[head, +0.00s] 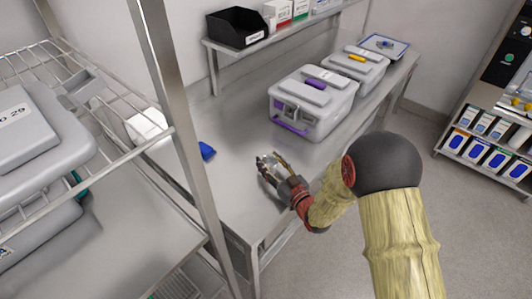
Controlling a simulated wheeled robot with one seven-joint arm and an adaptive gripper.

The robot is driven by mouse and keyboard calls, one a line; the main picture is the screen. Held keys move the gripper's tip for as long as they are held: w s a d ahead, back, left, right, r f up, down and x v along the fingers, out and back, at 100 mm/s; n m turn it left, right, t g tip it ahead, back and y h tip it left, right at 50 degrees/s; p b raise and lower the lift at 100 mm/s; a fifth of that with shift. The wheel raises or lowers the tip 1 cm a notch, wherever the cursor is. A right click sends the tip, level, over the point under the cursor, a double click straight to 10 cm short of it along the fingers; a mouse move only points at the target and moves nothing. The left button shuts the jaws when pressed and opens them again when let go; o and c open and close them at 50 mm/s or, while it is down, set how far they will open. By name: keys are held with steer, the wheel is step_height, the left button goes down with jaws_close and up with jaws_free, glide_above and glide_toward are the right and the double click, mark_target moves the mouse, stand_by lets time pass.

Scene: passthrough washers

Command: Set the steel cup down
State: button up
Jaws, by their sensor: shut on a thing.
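My gripper (270,164) is over the near part of the steel table (233,203), with its fingers closed around a small shiny metal piece, the steel cup (268,168). Most of the cup is hidden by the fingers. I cannot tell whether its base touches the table top or hangs a little above it.
A blue item (207,151) lies on the table left of my gripper. A grey case with purple latches (300,118) and another grey case (357,73) stand farther back. A wire rack (110,115) with a metal post (183,130) stands at left. Bare table surrounds the gripper.

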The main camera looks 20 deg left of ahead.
steer(key=shift+d, duration=0.15)
steer(key=shift+s+r, duration=0.1)
steer(key=shift+s, duration=0.1)
steer(key=shift+f+b, duration=0.25)
steer(key=shift+b, duration=0.05)
steer(key=o, duration=1.1)
steer(key=shift+r, duration=0.1)
steer(key=shift+c, duration=0.2)
steer(key=shift+o, duration=0.5)
steer(key=shift+d+r+p, duration=0.15)
steer(key=shift+d+p, duration=0.05)
steer(key=shift+p, duration=0.15)
steer(key=p+v, duration=0.1)
steer(key=v, duration=1)
steer(key=shift+s+d+p, duration=0.25)
steer(key=shift+s+p, duration=0.05)
steer(key=shift+p, duration=0.05)
